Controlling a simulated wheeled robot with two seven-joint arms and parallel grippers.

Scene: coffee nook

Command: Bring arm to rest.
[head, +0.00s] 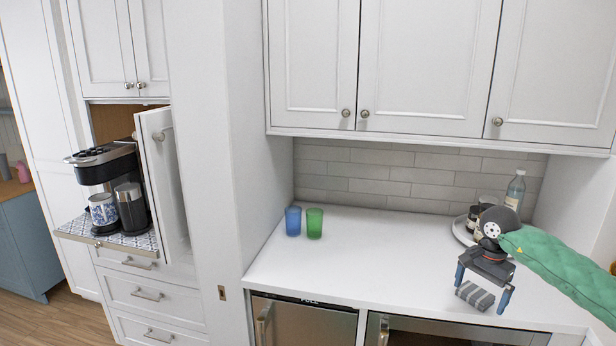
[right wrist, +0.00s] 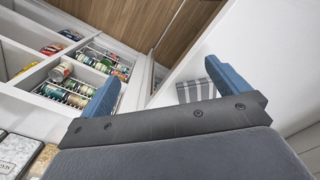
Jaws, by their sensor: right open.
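My right gripper (head: 480,298) is at the right of the head view, above the front part of the white counter, on an arm with a green padded sleeve. Its two blue fingers are spread apart with nothing held between them. A folded grey-and-white striped cloth (head: 475,295) shows between the fingers in the head view and appears to lie on the counter. My left gripper is not in view.
A blue glass (head: 293,221) and a green glass (head: 314,223) stand on the counter (head: 370,255). A round tray (head: 459,232) with a bottle (head: 515,190) is behind my right gripper. A coffee machine (head: 105,165) stands left.

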